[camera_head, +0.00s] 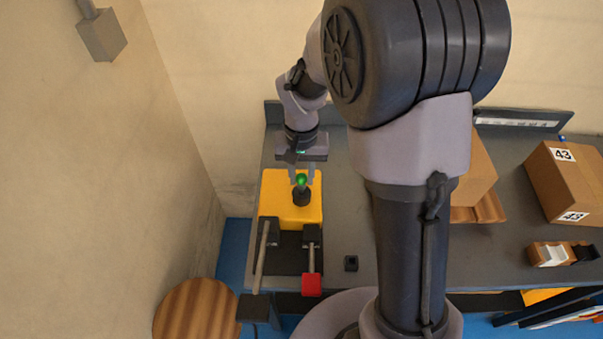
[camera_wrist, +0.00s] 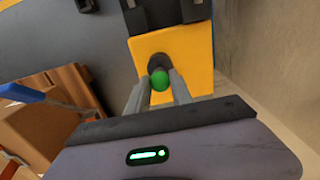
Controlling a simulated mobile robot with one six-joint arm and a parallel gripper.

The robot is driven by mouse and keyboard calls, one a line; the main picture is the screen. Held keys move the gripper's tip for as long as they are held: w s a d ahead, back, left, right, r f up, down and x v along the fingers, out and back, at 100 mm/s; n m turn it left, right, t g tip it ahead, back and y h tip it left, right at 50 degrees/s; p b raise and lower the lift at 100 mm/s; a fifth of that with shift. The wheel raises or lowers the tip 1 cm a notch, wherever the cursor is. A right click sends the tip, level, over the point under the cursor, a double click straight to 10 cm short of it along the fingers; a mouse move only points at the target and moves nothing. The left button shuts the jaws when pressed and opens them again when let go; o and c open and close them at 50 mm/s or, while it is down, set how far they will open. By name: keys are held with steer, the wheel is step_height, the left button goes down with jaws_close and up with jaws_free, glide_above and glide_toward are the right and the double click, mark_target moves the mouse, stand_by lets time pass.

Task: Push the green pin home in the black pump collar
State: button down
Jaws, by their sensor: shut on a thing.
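The green pin (camera_head: 301,180) shows as a green ball-like head just above the black pump collar (camera_head: 301,197). The collar stands on the yellow block (camera_head: 277,208) of the bender. My gripper (camera_head: 302,175) is over the collar, its fingers on either side of the green pin and shut on it. In the wrist view the green pin (camera_wrist: 160,81) lies between the fingertips, in front of the black collar (camera_wrist: 157,64) on the yellow block (camera_wrist: 186,48). How deep the pin sits in the collar cannot be told.
In front of the yellow block are black lever parts, one with a red end (camera_head: 311,285). A small black block (camera_head: 351,263) lies on the grey bench (camera_head: 343,210). Cardboard boxes (camera_head: 565,178) stand at the right. A wall is close on the left.

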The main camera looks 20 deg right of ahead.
mark_target(302, 176)
steer(key=shift+f+b, duration=1)
steer(key=shift+f, duration=0.35)
steer(key=c, duration=1.1)
jaws_free()
steer(key=shift+o, duration=0.2)
steer(key=shift+r, duration=0.1)
step_height(302, 176, up, 17)
steer(key=p, duration=0.6)
steer(key=shift+r+p, duration=0.2)
steer(key=shift+p, duration=0.2)
